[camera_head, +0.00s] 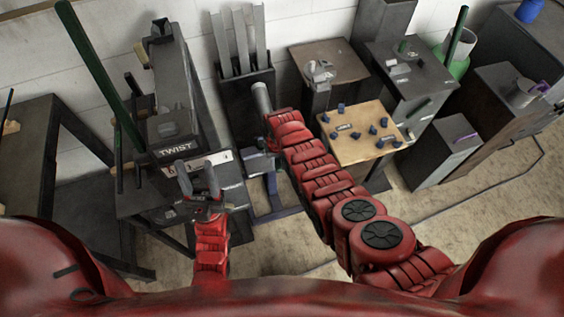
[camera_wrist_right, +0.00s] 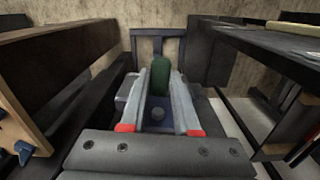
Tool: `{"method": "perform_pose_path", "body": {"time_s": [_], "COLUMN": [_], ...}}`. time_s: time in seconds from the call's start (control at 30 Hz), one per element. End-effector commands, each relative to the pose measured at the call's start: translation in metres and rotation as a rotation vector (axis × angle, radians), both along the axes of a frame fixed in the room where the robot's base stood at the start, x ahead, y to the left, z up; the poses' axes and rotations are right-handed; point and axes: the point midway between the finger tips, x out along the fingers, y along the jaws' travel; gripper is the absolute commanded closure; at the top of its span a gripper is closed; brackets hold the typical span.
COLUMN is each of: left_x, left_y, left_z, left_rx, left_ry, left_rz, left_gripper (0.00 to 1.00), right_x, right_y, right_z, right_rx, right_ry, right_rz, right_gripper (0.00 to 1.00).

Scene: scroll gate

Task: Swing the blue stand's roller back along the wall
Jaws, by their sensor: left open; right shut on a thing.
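The blue stand (camera_head: 272,196) stands low on the floor between the dark bench on the left and the box stands on the right. Its upright blue frame shows in the right wrist view (camera_wrist_right: 146,47). My right gripper (camera_wrist_right: 160,95) is shut on a green grip, seemingly the roller's handle (camera_wrist_right: 161,72), between its two grey fingers. In the head view my right arm reaches to the stand, and the roller is mostly hidden there. My left gripper (camera_head: 198,180) is open and empty, above the front of the bench with the TWIST label.
The TWIST bench (camera_head: 178,150) is close on the left. A dark bin with tall grey slats (camera_head: 247,90) stands by the wall. A wooden board with blue knobs (camera_head: 352,150) is close right of my right arm. Bare floor lies in front on the right.

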Motion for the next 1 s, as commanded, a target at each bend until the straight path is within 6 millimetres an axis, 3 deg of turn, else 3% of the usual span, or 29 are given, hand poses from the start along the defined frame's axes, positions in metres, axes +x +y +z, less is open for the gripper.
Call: {"method": "perform_pose_path", "body": {"time_s": [0.1,0.3,0.67,0.7,0.87,1.0], "left_x": [0.0,0.0,0.0,0.0,0.0,0.0], "left_y": [0.0,0.0,0.0,0.0,0.0,0.0], "left_z": [-0.018,-0.041,-0.04,-0.04,-0.04,-0.04], "left_rx": [0.0,0.0,0.0,0.0,0.0,0.0], "left_ry": [0.0,0.0,0.0,0.0,0.0,0.0], "left_rz": [0.0,0.0,0.0,0.0,0.0,0.0], "left_gripper": [0.5,0.5,0.5,0.5,0.5,0.5], "right_x": [-0.004,-0.004,-0.004,-0.004,-0.005,-0.005], "right_y": [0.026,0.056,0.061,0.061,0.061,0.061], "right_z": [-0.006,-0.005,0.0,0.0,0.0,0.0], "right_rx": [0.004,0.002,0.001,0.001,0.001,0.001], "right_ry": [-0.004,-0.004,-0.003,-0.003,-0.003,-0.002], "right_rz": [-0.115,-0.279,-0.317,-0.316,-0.316,-0.315], "right_gripper": [1.0,1.0,1.0,0.67,0.4,0.4]}}
